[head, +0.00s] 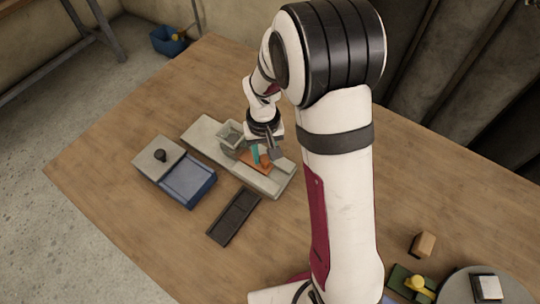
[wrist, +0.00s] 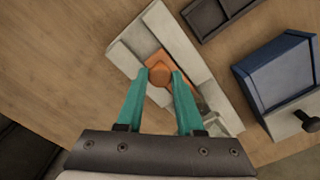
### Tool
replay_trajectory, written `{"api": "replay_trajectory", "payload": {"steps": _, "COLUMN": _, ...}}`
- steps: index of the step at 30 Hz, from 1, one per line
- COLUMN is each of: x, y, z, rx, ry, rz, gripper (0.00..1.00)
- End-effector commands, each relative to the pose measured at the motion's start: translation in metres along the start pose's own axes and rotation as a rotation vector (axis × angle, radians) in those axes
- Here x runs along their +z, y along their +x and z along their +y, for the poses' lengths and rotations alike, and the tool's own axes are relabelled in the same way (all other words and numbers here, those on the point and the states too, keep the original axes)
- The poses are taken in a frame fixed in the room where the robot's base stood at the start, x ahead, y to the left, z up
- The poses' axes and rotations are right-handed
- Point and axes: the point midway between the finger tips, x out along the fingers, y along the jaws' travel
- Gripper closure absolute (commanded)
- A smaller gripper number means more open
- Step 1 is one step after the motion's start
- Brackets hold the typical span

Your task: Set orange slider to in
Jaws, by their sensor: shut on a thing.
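The orange slider (head: 256,161) sits in a channel of a long pale grey rail block (head: 204,132) on the wooden table. In the wrist view the slider (wrist: 161,62) shows as an orange plate with a round knob on it. My gripper (wrist: 160,75) has its two teal fingertips on either side of the knob, shut on it. In the head view my gripper (head: 260,155) is over the slider and partly covers it. The pale rail block (wrist: 130,45) also shows in the wrist view, running diagonally, and my fingers hide part of it.
A blue box with a grey lid and black knob (head: 160,156) stands left of the rail. A dark tray (head: 234,215) lies in front. A wooden block (head: 423,244) and a yellow-knobbed piece (head: 418,283) lie at right. The table's left front is clear.

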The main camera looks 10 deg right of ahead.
Motion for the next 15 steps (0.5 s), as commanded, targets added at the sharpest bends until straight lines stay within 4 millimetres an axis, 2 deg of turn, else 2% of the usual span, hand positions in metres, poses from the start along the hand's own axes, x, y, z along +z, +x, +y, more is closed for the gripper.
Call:
{"api": "replay_trajectory", "payload": {"steps": 3, "x": -0.0008, "y": -0.0008, "z": -0.0001, "rx": -0.001, "ry": -0.001, "rz": 0.003, "gripper": 1.00}}
{"api": "replay_trajectory", "payload": {"steps": 4, "x": -0.0008, "y": -0.0008, "z": -0.0001, "rx": -0.001, "ry": -0.001, "rz": 0.003, "gripper": 0.60}}
{"api": "replay_trajectory", "payload": {"steps": 8, "x": -0.0004, "y": -0.0006, "z": 0.0000, "rx": 0.000, "ry": -0.001, "rz": 0.002, "gripper": 0.37}}
{"api": "replay_trajectory", "payload": {"steps": 9, "x": -0.0004, "y": -0.0005, "z": 0.0001, "rx": 0.000, "ry": -0.001, "rz": 0.002, "gripper": 0.33}}
{"api": "replay_trajectory", "payload": {"steps": 15, "x": -0.0001, "y": -0.0002, "z": 0.0002, "rx": 0.000, "ry": 0.000, "rz": 0.001, "gripper": 0.33}}
